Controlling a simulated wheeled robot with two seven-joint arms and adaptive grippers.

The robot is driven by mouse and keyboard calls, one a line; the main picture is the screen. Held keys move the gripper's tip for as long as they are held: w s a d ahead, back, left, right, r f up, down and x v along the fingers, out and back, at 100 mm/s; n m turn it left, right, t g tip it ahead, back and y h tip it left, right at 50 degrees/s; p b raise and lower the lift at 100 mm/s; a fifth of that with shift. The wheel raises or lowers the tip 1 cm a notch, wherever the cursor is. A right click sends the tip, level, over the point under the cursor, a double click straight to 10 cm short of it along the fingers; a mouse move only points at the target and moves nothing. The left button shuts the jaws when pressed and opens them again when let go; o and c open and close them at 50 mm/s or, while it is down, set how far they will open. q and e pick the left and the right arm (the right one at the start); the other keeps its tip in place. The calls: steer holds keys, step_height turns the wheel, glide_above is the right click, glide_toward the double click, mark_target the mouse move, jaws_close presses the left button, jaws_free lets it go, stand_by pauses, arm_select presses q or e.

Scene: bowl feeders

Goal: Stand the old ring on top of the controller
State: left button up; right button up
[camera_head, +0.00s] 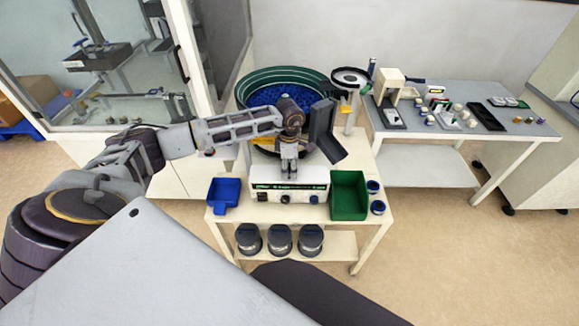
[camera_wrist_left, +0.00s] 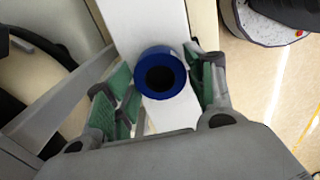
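The controller (camera_head: 290,191) is the white box with a green-edged front, knobs and a dark socket, on the near part of the feeder table. My left gripper (camera_head: 289,172) points down at the middle of its top. In the left wrist view, a blue ring (camera_wrist_left: 142,76) with a dark centre lies between the fingertips (camera_wrist_left: 162,78), over a white strip that looks like the controller's top. The fingers are close on both sides of it; whether they grip it is unclear. In the head view the ring is hidden by the gripper. My right gripper is out of view.
A blue bin (camera_head: 223,191) stands left of the controller, a green bin (camera_head: 349,194) right, with two blue-rimmed rings (camera_head: 373,186) beside it. The feeder bowl (camera_head: 283,76) and a grey chute (camera_head: 324,130) rise behind. Dark jars (camera_head: 280,240) stand on the lower shelf.

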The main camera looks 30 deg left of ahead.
arm_select(q)
steer(key=shift+o, duration=1)
steer(key=shift+r, duration=0.15)
step_height(320, 180, up, 12)
steer(key=shift+b, duration=0.3)
